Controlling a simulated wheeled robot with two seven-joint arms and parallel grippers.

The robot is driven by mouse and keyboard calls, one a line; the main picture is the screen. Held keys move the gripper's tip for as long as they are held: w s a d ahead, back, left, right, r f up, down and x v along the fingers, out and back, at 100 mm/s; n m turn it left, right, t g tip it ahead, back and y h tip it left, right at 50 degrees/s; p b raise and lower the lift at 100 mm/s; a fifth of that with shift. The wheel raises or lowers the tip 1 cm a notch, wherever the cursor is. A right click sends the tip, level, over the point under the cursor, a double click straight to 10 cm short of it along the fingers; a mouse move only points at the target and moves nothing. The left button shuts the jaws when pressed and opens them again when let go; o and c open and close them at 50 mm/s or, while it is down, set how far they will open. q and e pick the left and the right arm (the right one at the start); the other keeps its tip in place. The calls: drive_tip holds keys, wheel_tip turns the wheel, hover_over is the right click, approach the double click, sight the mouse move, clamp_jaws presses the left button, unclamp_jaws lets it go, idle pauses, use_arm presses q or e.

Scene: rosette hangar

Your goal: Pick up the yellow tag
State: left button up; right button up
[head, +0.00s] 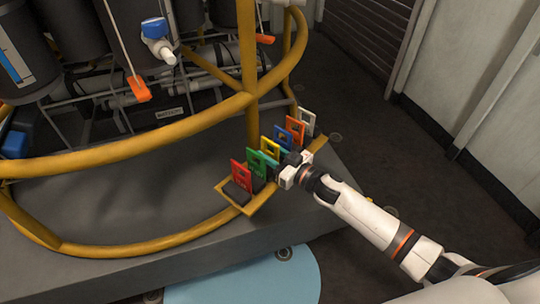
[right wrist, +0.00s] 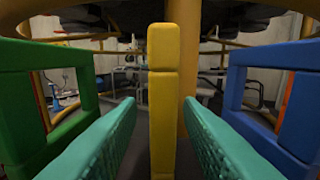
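The yellow tag (head: 267,144) stands upright in a row of coloured tags on a small yellow-edged rack. In the right wrist view the yellow tag (right wrist: 163,95) is seen edge-on, centred between my two teal finger pads. My right gripper (head: 275,156) is open at the row, with a finger on each side of the yellow tag; a gap shows on both sides, and it is not gripped. The gripper hides the tag's lower part in the head view. My left gripper is not in view.
The green tag (right wrist: 45,95) is close on the left and the blue tag (right wrist: 275,100) close on the right. The red tag (head: 241,177), orange tag (head: 296,130) and white tag (head: 308,121) share the rack. A yellow tubular rail (head: 150,147) curves behind the row.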

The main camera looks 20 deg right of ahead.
sight(266, 139)
drive_tip(key=shift+w+a, duration=0.25)
drive_tip(key=shift+w, duration=0.25)
drive_tip(key=shift+w+a, duration=0.1)
drive_tip(key=shift+w, duration=0.05)
clamp_jaws()
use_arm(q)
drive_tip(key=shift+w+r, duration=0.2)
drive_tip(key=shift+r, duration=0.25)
use_arm(e)
drive_tip(key=shift+r, duration=0.1)
drive_tip(key=shift+r, duration=0.2)
wheel_tip(266, 139, up, 8)
drive_tip(key=p, duration=0.3)
drive_tip(key=shift+r, duration=0.1)
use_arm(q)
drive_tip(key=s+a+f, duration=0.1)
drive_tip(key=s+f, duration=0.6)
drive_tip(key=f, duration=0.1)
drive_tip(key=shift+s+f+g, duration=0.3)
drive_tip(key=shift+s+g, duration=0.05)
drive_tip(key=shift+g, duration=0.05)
use_arm(e)
drive_tip(key=shift+r, duration=0.6)
